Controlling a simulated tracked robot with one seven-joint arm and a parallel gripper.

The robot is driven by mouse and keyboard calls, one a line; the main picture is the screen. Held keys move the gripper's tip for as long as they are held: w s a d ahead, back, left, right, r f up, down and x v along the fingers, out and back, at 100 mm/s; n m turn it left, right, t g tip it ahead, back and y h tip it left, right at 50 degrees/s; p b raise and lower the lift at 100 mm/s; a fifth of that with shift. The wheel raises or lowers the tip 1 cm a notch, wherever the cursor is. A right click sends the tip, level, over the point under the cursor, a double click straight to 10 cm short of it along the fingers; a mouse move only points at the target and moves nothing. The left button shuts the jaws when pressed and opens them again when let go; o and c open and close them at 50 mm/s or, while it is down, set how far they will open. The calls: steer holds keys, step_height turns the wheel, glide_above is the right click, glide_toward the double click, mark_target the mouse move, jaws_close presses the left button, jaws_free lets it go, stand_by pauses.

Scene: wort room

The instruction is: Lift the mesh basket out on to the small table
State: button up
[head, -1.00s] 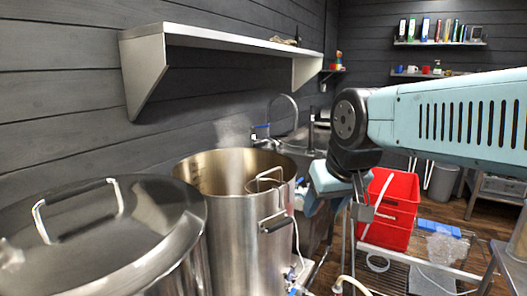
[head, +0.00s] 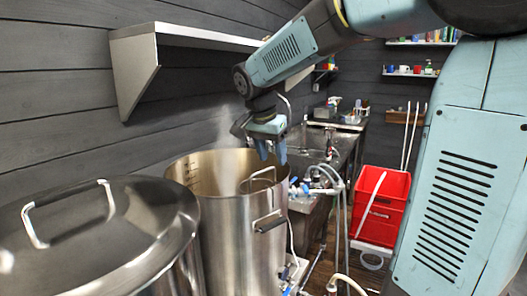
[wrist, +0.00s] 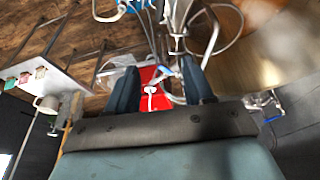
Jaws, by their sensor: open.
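The open steel pot (head: 238,225) stands in the middle of the head view, with faint steam above it. A metal loop handle (head: 262,172) rises inside its right rim. It looks like the mesh basket's handle; the basket body is hidden by the pot wall. My gripper (head: 272,156) is above the pot's right part, over the loop and apart from it. Its two fingers are spread and empty. In the wrist view my gripper (wrist: 160,75) is also open, with nothing between the fingers close by. I cannot make out the small table for certain.
A lidded steel pot (head: 95,240) stands at left. A sink bench with taps and hoses (head: 322,175) lies right of the pot. A red crate (head: 380,205) stands further right.

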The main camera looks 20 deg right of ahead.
mark_target(274, 184)
steer(key=w+a+m+h, duration=0.1)
steer(key=w+a+m, duration=0.1)
steer(key=w, duration=0.2)
steer(key=x, duration=1.4)
steer(key=shift+s+d+f, duration=0.15)
steer(key=shift+f, duration=0.1)
steer(key=shift+c, duration=0.3)
